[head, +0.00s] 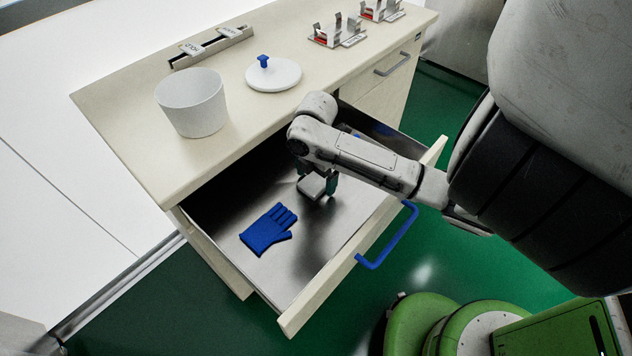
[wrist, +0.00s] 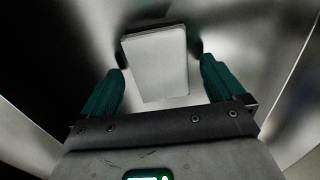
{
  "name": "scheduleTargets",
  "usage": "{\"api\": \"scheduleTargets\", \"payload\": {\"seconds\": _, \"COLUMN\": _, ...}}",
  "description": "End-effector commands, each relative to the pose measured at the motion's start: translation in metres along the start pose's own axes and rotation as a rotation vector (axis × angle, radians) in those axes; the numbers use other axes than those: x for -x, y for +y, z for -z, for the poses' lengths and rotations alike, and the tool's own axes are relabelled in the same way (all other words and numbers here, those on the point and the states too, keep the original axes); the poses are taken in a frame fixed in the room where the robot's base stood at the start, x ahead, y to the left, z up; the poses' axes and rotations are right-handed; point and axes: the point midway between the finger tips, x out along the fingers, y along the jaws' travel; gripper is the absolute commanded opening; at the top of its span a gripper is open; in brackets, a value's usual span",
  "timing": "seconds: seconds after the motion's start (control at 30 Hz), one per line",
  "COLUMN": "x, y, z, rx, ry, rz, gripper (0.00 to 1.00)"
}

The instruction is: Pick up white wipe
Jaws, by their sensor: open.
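The white wipe (wrist: 160,66) is a pale, flat rectangular piece lying in the open drawer. In the head view the wipe (head: 311,186) is partly covered by my gripper. My gripper (head: 318,182) reaches down into the drawer from above. In the wrist view my gripper (wrist: 160,78) is open, with one green finger on each side of the wipe. Gaps show between the fingers and the wipe's edges. Whether the fingertips reach down to the drawer floor cannot be told.
A blue glove (head: 268,230) lies left of my gripper in the metal drawer (head: 225,210). The drawer's blue handle (head: 388,240) faces outward. A white bucket (head: 192,103) and a round lid (head: 273,75) stand on the counter (head: 130,95) above. Small racks (head: 338,32) stand farther back.

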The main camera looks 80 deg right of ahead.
Motion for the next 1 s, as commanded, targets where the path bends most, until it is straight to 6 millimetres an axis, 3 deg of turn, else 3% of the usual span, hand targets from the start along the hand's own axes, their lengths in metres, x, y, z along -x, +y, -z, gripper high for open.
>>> {"api": "scheduleTargets", "payload": {"seconds": 0.3, "x": -0.0055, "y": -0.0001, "z": 0.0002, "rx": 0.002, "ry": -0.001, "rz": 0.0, "gripper": 0.95}}
{"api": "scheduleTargets", "payload": {"seconds": 0.9, "x": -0.0052, "y": -0.0001, "z": 0.0001, "rx": 0.001, "ry": -0.001, "rz": 0.0, "gripper": 0.37}}
{"api": "scheduleTargets", "payload": {"seconds": 1.0, "x": -0.0052, "y": 0.0, "z": 0.0001, "rx": 0.001, "ry": -0.001, "rz": 0.0, "gripper": 0.36}}
